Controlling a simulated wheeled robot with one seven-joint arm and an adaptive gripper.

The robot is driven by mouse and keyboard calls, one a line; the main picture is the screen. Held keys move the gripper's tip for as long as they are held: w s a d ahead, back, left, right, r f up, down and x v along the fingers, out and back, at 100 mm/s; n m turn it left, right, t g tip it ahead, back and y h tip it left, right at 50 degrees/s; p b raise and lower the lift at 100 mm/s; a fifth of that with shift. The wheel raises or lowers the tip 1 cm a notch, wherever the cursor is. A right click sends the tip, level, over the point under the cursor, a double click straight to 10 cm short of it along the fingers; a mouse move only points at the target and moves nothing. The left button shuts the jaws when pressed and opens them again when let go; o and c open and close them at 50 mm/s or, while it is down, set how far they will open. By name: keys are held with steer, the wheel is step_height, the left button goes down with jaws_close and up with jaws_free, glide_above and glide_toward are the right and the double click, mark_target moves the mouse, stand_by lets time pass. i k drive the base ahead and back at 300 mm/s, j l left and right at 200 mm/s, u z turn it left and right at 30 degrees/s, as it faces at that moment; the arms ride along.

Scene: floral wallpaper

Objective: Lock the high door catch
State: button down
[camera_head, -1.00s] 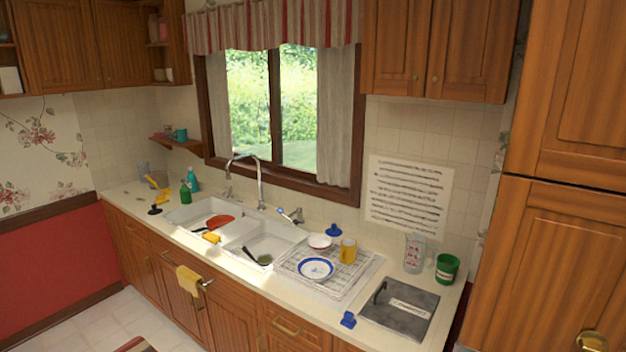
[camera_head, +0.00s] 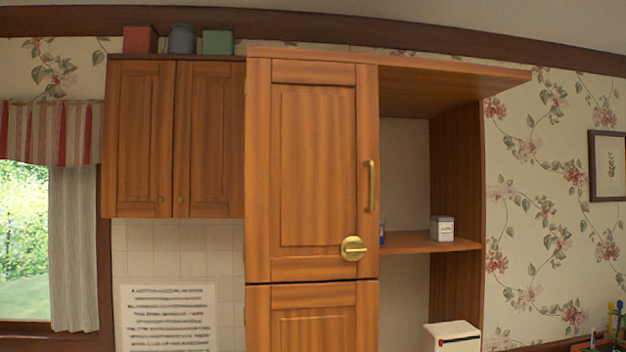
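A tall wooden cabinet stands in the middle of the view. Its upper door (camera_head: 318,170) looks shut. A round brass catch (camera_head: 353,248) with a bar across it sits near the door's lower right corner. The bar looks roughly horizontal; I cannot tell whether it is locked. A vertical brass handle (camera_head: 370,186) is above the catch, near the door's right edge. A lower door (camera_head: 316,318) is below a narrow gap. My gripper is not in view.
Open shelving (camera_head: 405,243) right of the door holds a small white box (camera_head: 442,229). A white appliance (camera_head: 450,337) stands below. A wall cabinet (camera_head: 174,137) with several canisters on top is at left. A window (camera_head: 25,240) is at far left.

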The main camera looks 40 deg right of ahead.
mark_target(352, 248)
steer(key=z, duration=1.4)
